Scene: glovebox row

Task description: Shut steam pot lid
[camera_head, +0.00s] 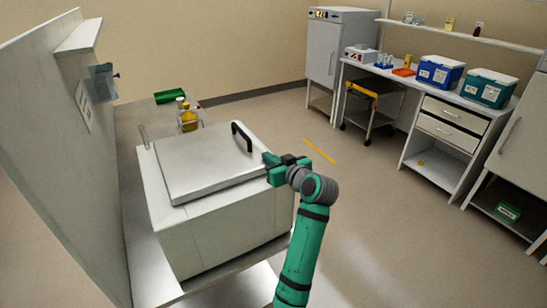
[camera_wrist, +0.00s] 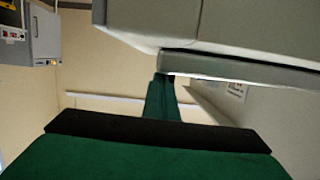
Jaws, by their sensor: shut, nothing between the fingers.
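The steam pot (camera_head: 225,225) is a pale grey box on a metal bench. Its flat silver lid (camera_head: 205,165) lies over the top, level or nearly so, with a black bar handle (camera_head: 241,137) near the right edge. I cannot tell whether a small gap remains under the lid. My gripper (camera_head: 270,159) is shut and empty, at the lid's right edge just below the handle. In the wrist view my green fingers (camera_wrist: 163,97) are together close to the lid edge (camera_wrist: 235,69), with the pot body (camera_wrist: 230,20) beside it. Contact is unclear.
Bottles (camera_head: 188,119) and a green object (camera_head: 170,96) stand on the bench behind the pot. A pale wall panel (camera_head: 60,150) rises on the left. A cart (camera_head: 370,112) and a counter with blue (camera_head: 440,72) and teal boxes (camera_head: 488,88) stand at right.

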